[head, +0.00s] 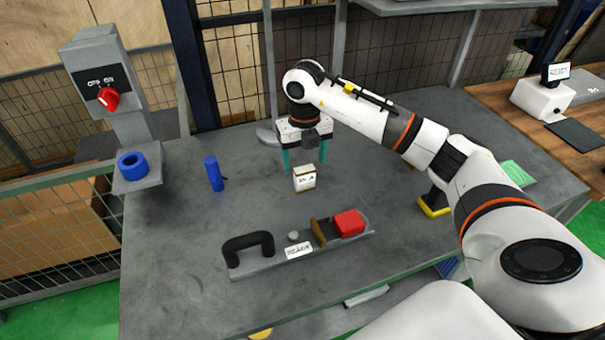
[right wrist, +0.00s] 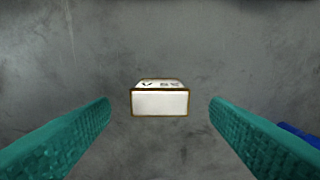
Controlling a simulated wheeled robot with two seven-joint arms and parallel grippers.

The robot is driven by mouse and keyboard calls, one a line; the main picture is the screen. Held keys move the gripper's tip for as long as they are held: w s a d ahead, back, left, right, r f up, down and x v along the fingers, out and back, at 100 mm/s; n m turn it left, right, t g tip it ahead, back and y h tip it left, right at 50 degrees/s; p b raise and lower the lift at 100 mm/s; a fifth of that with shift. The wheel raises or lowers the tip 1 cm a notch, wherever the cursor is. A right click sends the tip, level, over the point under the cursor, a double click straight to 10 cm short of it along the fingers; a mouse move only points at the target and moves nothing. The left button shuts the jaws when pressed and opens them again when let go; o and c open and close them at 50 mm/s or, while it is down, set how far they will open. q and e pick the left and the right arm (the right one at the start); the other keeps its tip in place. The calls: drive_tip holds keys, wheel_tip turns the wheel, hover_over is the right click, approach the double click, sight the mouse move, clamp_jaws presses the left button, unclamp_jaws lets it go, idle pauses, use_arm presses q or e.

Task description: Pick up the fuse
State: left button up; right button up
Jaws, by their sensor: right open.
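The fuse (head: 304,178) is a small white block with gold edges and dark print, standing on the grey table (head: 180,265). My right gripper (head: 304,167) has teal fingers and is open and empty, just above and behind the fuse in the head view. In the right wrist view the fuse (right wrist: 160,100) lies centred between the two spread fingers (right wrist: 160,118), with clear space on both sides and no contact seen. My left gripper is not in view.
A grey fixture with a black handle (head: 248,246) and a red block (head: 348,222) lies in front of the fuse. A switch post with a red knob (head: 108,98) and a blue ring (head: 132,166) is farther left.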

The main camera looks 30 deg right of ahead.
sight(304, 179)
drive_tip(key=shift+f, duration=0.9)
drive_tip(key=shift+w+f, duration=0.1)
drive_tip(key=shift+f, duration=0.2)
wheel_tip(304, 179, down, 4)
drive_tip(key=shift+r+p, duration=0.2)
drive_tip(key=shift+p, duration=0.55)
drive_tip(key=shift+f, duration=0.6)
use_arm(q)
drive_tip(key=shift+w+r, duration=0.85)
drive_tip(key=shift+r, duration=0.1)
use_arm(e)
drive_tip(key=shift+c, duration=0.9)
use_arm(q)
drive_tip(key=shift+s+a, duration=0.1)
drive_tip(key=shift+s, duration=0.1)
use_arm(e)
drive_tip(key=c, duration=0.9)
